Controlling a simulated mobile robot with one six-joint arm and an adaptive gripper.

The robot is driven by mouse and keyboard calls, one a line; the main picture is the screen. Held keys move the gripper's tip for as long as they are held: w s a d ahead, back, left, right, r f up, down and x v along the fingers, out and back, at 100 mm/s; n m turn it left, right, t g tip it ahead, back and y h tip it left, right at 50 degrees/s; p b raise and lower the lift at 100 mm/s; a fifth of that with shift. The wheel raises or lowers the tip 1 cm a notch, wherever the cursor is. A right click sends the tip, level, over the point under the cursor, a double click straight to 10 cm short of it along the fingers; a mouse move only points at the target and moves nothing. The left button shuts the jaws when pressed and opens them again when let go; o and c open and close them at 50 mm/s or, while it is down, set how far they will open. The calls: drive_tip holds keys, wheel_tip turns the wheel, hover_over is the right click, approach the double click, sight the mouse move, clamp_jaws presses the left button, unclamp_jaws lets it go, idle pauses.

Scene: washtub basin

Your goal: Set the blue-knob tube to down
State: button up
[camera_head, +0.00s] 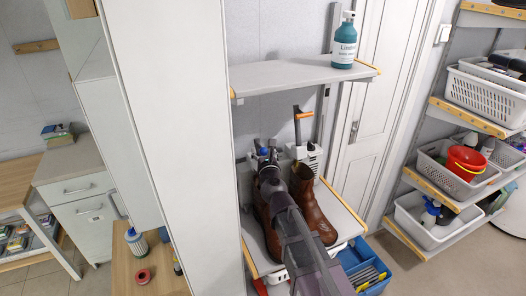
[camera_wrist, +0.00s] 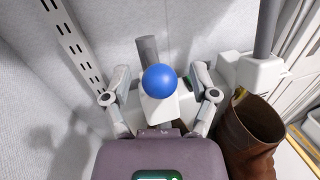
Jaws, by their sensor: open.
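The blue knob (camera_wrist: 160,81) is a round ball on a white block (camera_wrist: 160,108) in the wrist view. A short grey tube (camera_wrist: 148,49) stands behind it. My gripper (camera_wrist: 161,74) is open, with one finger on each side of the knob and visible gaps between. In the head view my gripper (camera_head: 266,150) is at the back left of the shelf, and the blue knob (camera_head: 264,152) barely shows between its fingers. My gripper and arm hide most of the blue-knob tube there, so its setting is unclear.
A brown boot (camera_head: 318,214) stands right of my arm; another (camera_head: 258,212) is partly hidden. A grey tube with an orange handle (camera_head: 305,115) rises upright at the right. An upper shelf (camera_head: 290,76) holds a teal bottle (camera_head: 344,45). A slotted rail (camera_wrist: 76,45) runs along the wall.

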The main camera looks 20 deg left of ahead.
clamp_jaws()
drive_tip(key=f+b, duration=0.2)
drive_tip(key=s+f+b, duration=0.1)
drive_tip(key=f+b, duration=0.1)
drive_tip(key=shift+d+f, duration=0.1)
drive_tip(key=shift+d, duration=0.3)
idle(0.3)
unclamp_jaws()
